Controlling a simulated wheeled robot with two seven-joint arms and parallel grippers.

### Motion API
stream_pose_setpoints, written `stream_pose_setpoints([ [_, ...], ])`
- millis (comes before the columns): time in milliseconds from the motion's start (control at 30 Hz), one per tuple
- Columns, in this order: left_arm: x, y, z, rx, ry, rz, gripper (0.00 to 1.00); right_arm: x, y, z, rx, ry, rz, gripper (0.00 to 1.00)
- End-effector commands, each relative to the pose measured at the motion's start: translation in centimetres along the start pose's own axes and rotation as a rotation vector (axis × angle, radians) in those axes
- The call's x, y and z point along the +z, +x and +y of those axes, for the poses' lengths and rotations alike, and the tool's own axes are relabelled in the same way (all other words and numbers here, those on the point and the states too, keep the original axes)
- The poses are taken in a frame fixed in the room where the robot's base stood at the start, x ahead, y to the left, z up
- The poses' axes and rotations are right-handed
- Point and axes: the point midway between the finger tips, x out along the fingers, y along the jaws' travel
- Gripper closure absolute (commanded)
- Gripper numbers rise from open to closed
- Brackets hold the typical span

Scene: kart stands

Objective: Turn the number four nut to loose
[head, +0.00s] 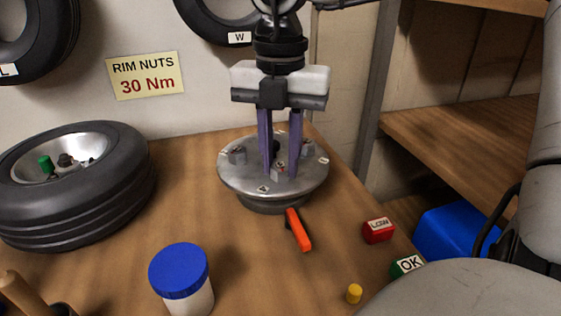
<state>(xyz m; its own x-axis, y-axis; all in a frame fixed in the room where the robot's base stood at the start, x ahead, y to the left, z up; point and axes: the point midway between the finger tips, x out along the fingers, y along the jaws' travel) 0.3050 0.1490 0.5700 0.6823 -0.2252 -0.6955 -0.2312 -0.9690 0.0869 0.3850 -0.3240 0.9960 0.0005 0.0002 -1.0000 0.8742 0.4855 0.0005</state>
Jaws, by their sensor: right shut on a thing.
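A round grey metal hub plate (240,180) sits on the wooden bench, with several nuts and small white labels around its top. My right gripper (280,172) comes down from above. Its two purple fingers stand on either side of a small grey nut (277,174) near the plate's front and are shut on it. The labels are too small to read surely, and a mark that may be a 4 shows at the plate's front left. Another nut (237,156) stands at the left of the plate. My left gripper is not in view.
An orange-handled tool (298,231) lies in front of the plate. A blue-lidded jar (180,272), a yellow peg (354,293), a red LOW block (378,230) and a green OK block (406,265) stand nearer. A wheel (110,190) lies left, and a blue bin (455,232) stands right.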

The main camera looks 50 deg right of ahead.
Motion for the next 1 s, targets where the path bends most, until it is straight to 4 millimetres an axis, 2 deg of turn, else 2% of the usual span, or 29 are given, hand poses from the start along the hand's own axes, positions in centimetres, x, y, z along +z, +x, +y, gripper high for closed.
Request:
stream_pose_setpoints([
  [167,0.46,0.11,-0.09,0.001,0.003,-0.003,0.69,0.04,0.06,0.02,0.0,-0.168,-0.002,0.99],
  [1000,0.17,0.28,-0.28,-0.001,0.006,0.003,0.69,-0.01,-0.06,0.03,-0.001,-0.968,0.0,0.99],
])
